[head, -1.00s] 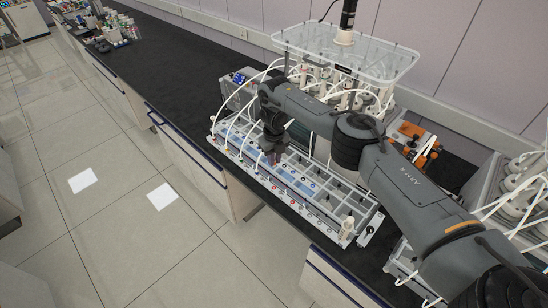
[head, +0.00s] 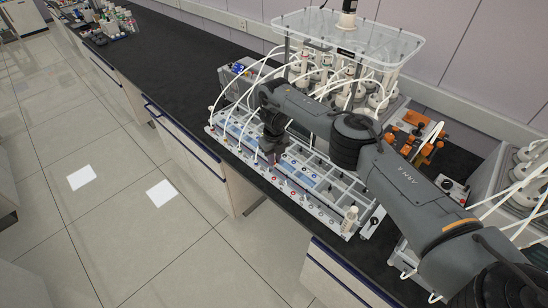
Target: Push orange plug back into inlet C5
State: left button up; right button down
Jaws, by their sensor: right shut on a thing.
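The long white rack (head: 357,228) of the reactor stands on the black bench, with a row of small inlets with coloured marks (head: 290,191) along its front edge. My right gripper (head: 271,160) points down at this front row, near the middle of the rack. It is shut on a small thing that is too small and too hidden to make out. I cannot tell an orange plug or the inlet labels at this size. My left gripper is out of view.
White tubes (head: 228,96) arch over the rack's left end. A clear raised lid (head: 350,37) hangs above white bottles behind it. Orange fittings (head: 424,148) and a second reactor stand to the right.

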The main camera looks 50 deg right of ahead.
jog(key=shift+f+b, duration=1.05)
jog(key=shift+f, duration=0.35)
jog(key=shift+f+b, duration=1.45)
jog(key=shift+f, duration=0.25)
jog(key=shift+f, duration=0.15)
jog(key=shift+f+b, duration=0.25)
jog(key=shift+b, duration=0.25)
jog(key=shift+f, duration=0.1)
jog(key=shift+f+b, duration=0.55)
jog(key=shift+b, duration=0.05)
dwell(0.4)
